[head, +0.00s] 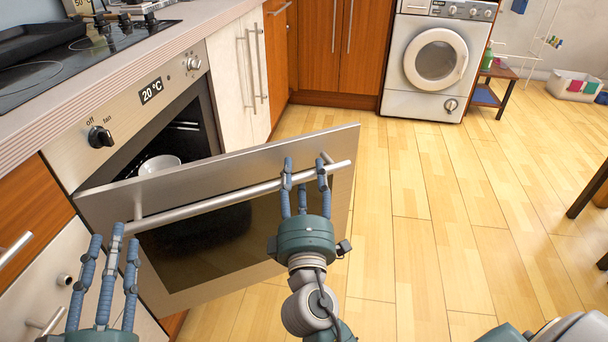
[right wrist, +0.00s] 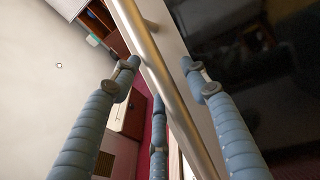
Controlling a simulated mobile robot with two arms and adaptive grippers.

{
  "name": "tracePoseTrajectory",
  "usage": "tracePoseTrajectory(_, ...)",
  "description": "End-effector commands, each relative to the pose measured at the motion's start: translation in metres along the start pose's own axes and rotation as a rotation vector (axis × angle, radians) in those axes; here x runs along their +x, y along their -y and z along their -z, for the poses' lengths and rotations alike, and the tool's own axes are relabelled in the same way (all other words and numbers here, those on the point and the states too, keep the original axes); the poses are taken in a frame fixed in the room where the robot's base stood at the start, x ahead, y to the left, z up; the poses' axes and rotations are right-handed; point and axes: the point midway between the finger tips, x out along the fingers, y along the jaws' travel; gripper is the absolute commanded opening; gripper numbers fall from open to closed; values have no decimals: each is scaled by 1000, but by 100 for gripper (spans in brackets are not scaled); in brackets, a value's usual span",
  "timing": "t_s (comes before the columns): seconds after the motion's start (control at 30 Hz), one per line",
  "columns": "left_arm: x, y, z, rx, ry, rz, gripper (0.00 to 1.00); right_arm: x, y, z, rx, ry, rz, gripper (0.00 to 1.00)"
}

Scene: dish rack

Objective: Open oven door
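The oven door (head: 215,240) is partly open, tilted down and outward from the oven (head: 130,125). A metal bar handle (head: 235,197) runs along its upper part. My right gripper (head: 305,170) is at the right part of the handle. In the right wrist view, the handle (right wrist: 165,85) passes between the fingers of my right gripper (right wrist: 160,80), which stand apart on both sides of it; firm contact cannot be told. My left gripper (head: 115,240) is open and empty, in front of the door's left end.
A white bowl (head: 159,164) is inside the oven. A cooktop (head: 70,55) with a dark tray is above on the counter. White cabinets (head: 240,75) adjoin the oven on the right. A washing machine (head: 435,60) stands at the back.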

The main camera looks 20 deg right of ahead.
Motion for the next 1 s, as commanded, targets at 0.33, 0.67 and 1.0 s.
tracePoseTrajectory(0.33, 0, 0, 0, -1, 1, -1, 37, -10, 1, -1, -3, 2, 2, 45)
tracePoseTrajectory(0.67, 0, 0, 0, 0, 1, 0, 37, -77, 1, 0, -4, -2, 3, 45)
tracePoseTrajectory(1.0, 0, 0, 0, 0, 1, 0, 37, -118, 0, 0, -1, 0, 1, 45)
